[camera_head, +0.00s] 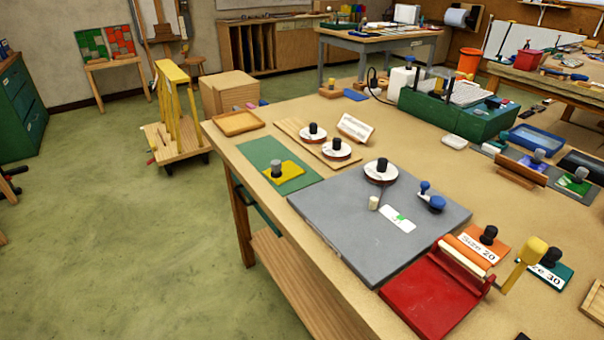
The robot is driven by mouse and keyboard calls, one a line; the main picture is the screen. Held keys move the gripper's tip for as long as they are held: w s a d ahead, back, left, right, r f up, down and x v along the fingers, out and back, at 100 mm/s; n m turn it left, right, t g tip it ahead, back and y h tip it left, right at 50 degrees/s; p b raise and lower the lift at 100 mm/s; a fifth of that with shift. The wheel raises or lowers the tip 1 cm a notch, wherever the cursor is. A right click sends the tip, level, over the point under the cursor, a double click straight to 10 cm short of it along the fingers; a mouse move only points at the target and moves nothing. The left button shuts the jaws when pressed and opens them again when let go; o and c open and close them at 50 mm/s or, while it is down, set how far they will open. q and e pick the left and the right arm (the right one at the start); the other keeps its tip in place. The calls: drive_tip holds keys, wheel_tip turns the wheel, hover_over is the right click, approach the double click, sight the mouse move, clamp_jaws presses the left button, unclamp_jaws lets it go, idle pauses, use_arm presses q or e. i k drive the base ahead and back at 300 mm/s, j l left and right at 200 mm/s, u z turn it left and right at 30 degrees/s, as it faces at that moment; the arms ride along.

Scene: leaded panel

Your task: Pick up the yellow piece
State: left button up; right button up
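The yellow piece (291,169) is a flat plate with a grey-black knob (276,168) standing on it. It lies on a green mat (262,153) near the left edge of the workbench. No gripper of mine shows in this view, so nothing of mine is near the yellow piece.
A grey board (330,211) lies right of the mat. A red tool (428,295) is at the front.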

sight(278, 172)
drive_tip(key=z, duration=0.4)
drive_tip(key=i+j+z, duration=0.1)
drive_tip(key=z, duration=0.3)
drive_tip(key=j+z, duration=0.2)
drive_tip(key=z, duration=0.2)
drive_tip(key=j+z, duration=0.1)
drive_tip(key=z, duration=0.3)
drive_tip(key=j+z, duration=0.25)
drive_tip(key=j, duration=0.15)
drive_tip(key=j+z, duration=0.25)
drive_tip(key=j, duration=0.15)
drive_tip(key=k+j+z, duration=0.25)
drive_tip(key=j, duration=0.15)
drive_tip(key=j+z, duration=0.25)
drive_tip(key=j, duration=0.15)
drive_tip(key=k+j+z, duration=0.25)
drive_tip(key=i+j, duration=0.1)
